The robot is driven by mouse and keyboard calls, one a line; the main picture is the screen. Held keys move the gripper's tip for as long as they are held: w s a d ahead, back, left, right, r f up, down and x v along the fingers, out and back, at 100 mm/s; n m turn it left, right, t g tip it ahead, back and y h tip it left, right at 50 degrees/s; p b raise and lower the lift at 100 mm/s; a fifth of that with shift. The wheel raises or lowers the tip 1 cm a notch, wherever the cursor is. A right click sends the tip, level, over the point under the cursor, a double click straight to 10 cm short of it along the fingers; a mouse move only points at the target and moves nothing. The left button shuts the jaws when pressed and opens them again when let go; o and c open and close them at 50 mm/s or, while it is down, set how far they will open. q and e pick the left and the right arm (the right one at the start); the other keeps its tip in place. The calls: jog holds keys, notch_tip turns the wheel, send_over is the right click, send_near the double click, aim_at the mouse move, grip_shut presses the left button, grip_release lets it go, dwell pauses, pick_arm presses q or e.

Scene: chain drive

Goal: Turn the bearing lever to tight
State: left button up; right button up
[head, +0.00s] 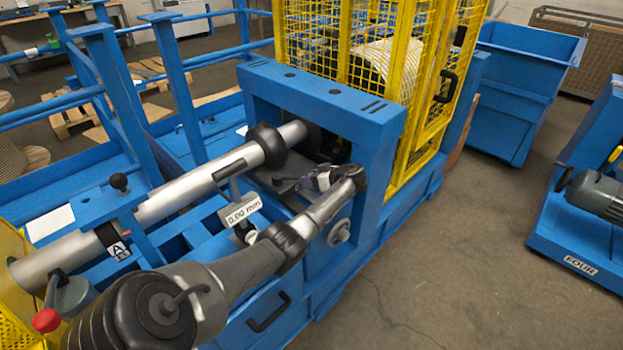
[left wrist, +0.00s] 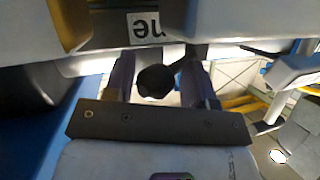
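My left arm reaches in from the lower left of the head view. Its gripper (head: 322,179) is at the inner side of the blue machine frame, below the end of the steel shaft (head: 185,190). In the left wrist view a round black knob (left wrist: 155,82) sits between the two purple-grey fingers (left wrist: 158,85). The fingers stand apart, one on each side of it. Whether they press on it cannot be told. The lever's stem and the knob's surroundings are mostly hidden by the gripper in the head view. My right gripper is not in view.
A "0.00 mm" display (head: 243,211) stands by the shaft. A yellow mesh guard (head: 425,90) rises behind the blue frame (head: 330,105).

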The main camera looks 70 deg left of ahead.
pick_arm(q)
jog(key=shift+o, duration=0.8)
jog(key=shift+r, duration=0.15)
jog(key=shift+w+d+r, duration=0.1)
jog(key=shift+r, duration=0.05)
jog(key=p+v, duration=0.2)
jog(key=v, duration=1.1)
jog(key=shift+w+p, duration=0.15)
jog(key=shift+p, duration=0.15)
jog(key=shift+d, duration=0.1)
